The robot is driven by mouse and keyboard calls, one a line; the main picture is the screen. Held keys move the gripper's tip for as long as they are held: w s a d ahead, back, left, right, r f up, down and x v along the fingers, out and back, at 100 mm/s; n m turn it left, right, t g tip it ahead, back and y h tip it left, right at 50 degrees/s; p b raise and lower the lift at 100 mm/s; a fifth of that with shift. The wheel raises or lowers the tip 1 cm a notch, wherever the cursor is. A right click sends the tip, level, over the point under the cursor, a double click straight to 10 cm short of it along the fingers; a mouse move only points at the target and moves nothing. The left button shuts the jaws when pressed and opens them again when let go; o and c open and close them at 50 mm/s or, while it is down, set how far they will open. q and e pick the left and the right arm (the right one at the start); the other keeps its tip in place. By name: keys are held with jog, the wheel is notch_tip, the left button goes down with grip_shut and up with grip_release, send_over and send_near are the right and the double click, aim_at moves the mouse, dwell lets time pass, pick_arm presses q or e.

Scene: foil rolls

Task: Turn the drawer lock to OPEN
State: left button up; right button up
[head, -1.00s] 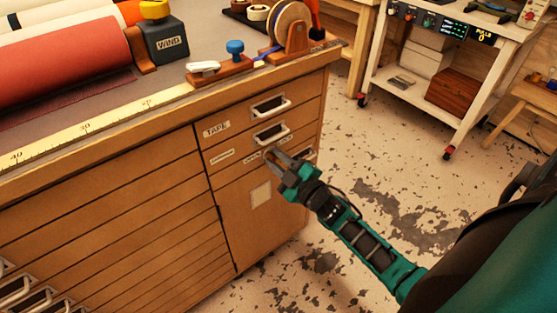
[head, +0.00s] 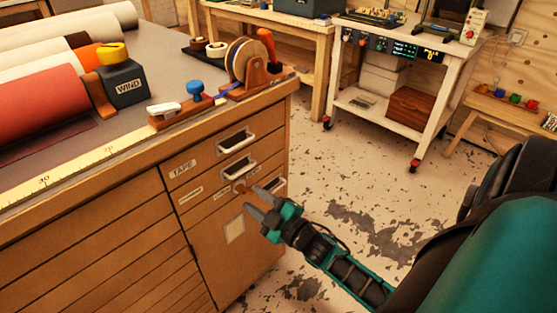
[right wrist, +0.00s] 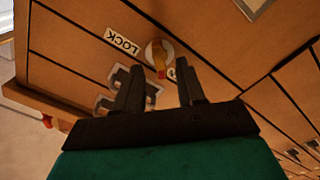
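The drawer lock shows in the right wrist view as a round pale plate (right wrist: 150,52) with a yellow-orange knob (right wrist: 158,57) whose red end points down in the picture. A LOCK label (right wrist: 122,42) is left of it. A second label (right wrist: 172,74) by the red end is mostly hidden by a finger. In the head view the lock (head: 240,187) is a small brass spot below the drawer pulls. My right gripper (head: 252,199) is open, with its fingers on either side of the knob in the wrist view; contact cannot be told. My left gripper is not in view.
The wooden cabinet (head: 100,235) carries two drawer pulls (head: 238,168) above the lock. Its top holds foil rolls (head: 40,98), a WIND box (head: 126,84) and a tape reel (head: 246,62). Free floor (head: 330,180) lies right, before a white cart (head: 440,105).

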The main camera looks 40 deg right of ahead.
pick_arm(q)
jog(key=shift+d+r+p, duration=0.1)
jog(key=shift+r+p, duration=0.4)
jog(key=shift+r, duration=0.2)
pick_arm(e)
jog(key=s, duration=0.9)
jog(key=shift+s+d, duration=0.2)
jog(key=shift+d, duration=0.15)
pick_arm(q)
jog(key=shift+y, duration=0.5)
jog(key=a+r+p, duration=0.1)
jog(key=p, duration=0.2)
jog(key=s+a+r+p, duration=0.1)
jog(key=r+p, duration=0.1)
jog(key=p, duration=0.1)
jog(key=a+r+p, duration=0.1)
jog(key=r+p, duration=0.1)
jog(key=p, duration=0.1)
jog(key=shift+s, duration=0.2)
pick_arm(e)
jog(key=s+a+r+m+g, duration=0.2)
jog(key=a+m+g, duration=0.1)
jog(key=a, duration=0.3)
jog(key=s+a+r+m+g, duration=0.1)
jog(key=s+a+m+g, duration=0.2)
jog(key=a, duration=0.4)
jog(key=shift+a+r+m+g+y, duration=0.25)
jog(key=shift+r+m+g+y, duration=0.1)
jog(key=shift+m+g, duration=0.3)
